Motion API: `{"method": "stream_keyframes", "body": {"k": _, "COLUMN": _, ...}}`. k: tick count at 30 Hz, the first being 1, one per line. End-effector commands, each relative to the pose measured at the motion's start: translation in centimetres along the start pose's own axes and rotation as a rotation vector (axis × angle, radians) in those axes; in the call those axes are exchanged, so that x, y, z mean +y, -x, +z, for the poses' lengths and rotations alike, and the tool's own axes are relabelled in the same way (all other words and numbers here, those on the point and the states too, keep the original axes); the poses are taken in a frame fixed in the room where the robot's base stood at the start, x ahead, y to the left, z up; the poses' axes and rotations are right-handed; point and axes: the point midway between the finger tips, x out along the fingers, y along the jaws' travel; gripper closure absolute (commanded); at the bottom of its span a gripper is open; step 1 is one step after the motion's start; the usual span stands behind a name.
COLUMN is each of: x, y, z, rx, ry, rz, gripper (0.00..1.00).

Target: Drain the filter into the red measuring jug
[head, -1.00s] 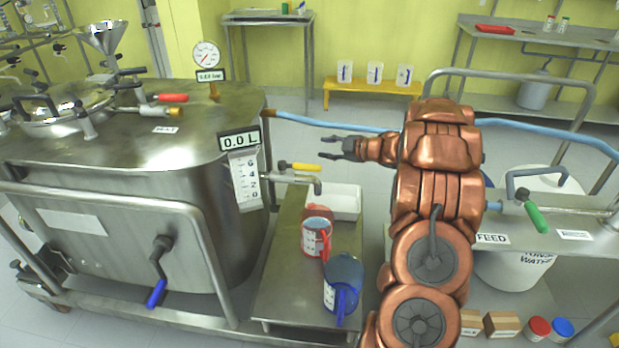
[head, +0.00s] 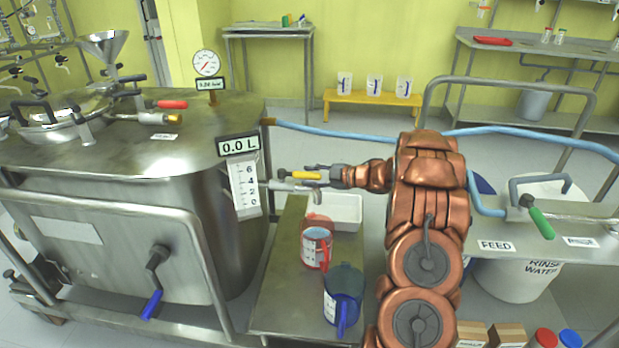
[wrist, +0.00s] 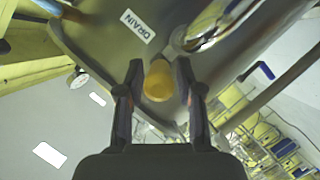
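The steel filter vessel (head: 110,200) stands at left in the head view, its display (head: 238,146) reading 0.0 L. Its drain valve has a yellow handle (head: 300,175) above a metal spout (head: 297,187). The red measuring jug (head: 316,250) stands on the low steel stand, below and near the spout's end. My gripper (head: 318,174) is at the yellow handle. In the wrist view the yellow handle (wrist: 158,80) lies end-on between my two spread fingers (wrist: 157,85), with small gaps beside it. A DRAIN label (wrist: 138,26) is above it.
A blue jug (head: 344,292) stands on the stand (head: 280,290) in front of the red jug. A white tray (head: 345,211) is behind them. A blue hose (head: 340,132) runs behind my arm. A FEED bench (head: 500,245) is at right.

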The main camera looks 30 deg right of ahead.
Motion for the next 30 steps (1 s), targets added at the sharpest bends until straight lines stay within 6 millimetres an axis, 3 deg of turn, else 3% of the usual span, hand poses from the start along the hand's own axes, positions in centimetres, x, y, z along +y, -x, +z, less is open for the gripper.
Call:
{"method": "stream_keyframes", "body": {"k": 12, "x": 0.02, "y": -0.8, "z": -0.01, "rx": 0.0, "ry": 0.0, "rz": 0.0, "gripper": 0.64}}
{"method": "stream_keyframes", "body": {"k": 23, "x": 0.02, "y": -0.79, "z": -0.01, "rx": 0.0, "ry": 0.0, "rz": 0.0, "gripper": 1.0}}
{"method": "stream_keyframes", "body": {"k": 30, "x": 0.02, "y": -0.79, "z": -0.02, "rx": 0.0, "ry": 0.0, "rz": 0.0, "gripper": 1.0}}
